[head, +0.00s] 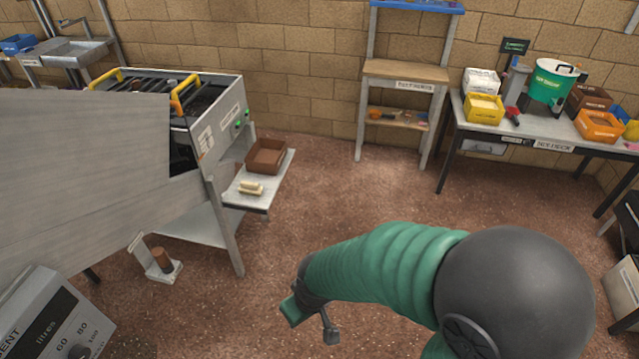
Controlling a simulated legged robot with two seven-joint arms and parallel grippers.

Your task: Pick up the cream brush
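A small cream object (250,187), which looks like the cream brush, lies on the grey side shelf (257,202) of the machine at the left. It is too small to make out its bristles. My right gripper (312,322) is in the lower middle, at the end of my green-sleeved arm. Its two fingers look spread apart, with nothing visible between them. It is well apart from the cream object, in front of it and to the right in the picture. My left gripper is not in view.
A brown box (266,156) sits behind the cream object on the same shelf. The grey machine (205,110) adjoins the shelf. A small stand with a brown cylinder (161,260) is on the floor at left. The middle floor is clear. A loaded table (545,140) stands back right.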

